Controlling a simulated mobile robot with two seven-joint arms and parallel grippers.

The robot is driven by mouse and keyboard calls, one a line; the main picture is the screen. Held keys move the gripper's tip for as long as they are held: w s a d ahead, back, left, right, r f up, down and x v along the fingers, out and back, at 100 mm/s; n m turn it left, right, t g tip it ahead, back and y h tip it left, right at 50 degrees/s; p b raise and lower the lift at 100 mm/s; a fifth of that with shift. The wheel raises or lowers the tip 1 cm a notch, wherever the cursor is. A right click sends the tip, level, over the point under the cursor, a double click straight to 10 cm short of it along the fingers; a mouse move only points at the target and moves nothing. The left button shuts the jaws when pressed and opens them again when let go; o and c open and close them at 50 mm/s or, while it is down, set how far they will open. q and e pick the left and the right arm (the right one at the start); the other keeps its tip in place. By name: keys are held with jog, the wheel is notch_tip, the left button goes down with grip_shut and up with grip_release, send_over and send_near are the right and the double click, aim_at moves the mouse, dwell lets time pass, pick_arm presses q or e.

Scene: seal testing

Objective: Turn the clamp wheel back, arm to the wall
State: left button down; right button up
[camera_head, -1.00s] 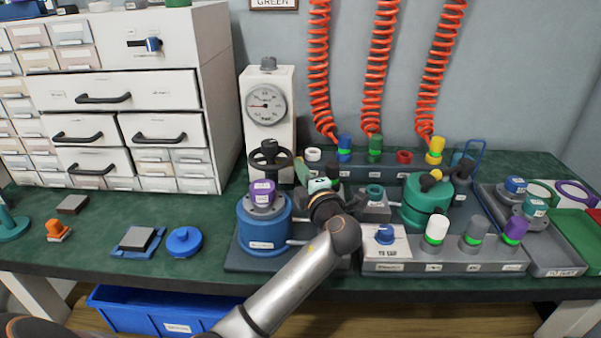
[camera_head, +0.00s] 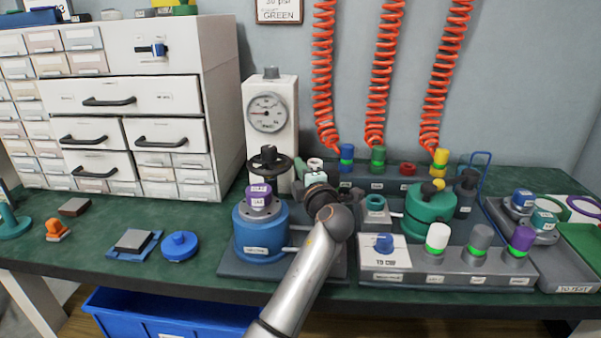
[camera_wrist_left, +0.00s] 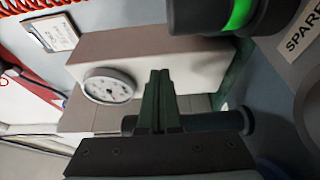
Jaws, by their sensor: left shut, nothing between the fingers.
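The black clamp wheel (camera_head: 268,161) with its knob stands in front of the gauge post, behind the blue pot (camera_head: 262,234) with a purple cap (camera_head: 258,192). My left gripper (camera_head: 312,172) is to the right of the wheel, apart from it in the picture. My own wrist hides most of its fingers in the head view. In the left wrist view its two fingers (camera_wrist_left: 158,88) are together and empty, pointing toward the gauge post (camera_wrist_left: 185,62). A dark bar crosses behind the finger bases; I cannot tell what it is. My right gripper is not in view.
A round gauge (camera_head: 267,112) sits on the white post. Red coiled hoses (camera_head: 380,70) hang at the wall above a rack. A grey block with several capped fittings (camera_head: 437,238) and a green pot (camera_head: 432,212) stand right of my arm.

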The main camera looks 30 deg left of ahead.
pick_arm(q)
jog(key=shift+s+x, duration=0.2)
jog(key=shift+x, duration=1.3)
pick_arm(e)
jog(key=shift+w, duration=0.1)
pick_arm(q)
jog(key=shift+a, duration=0.3)
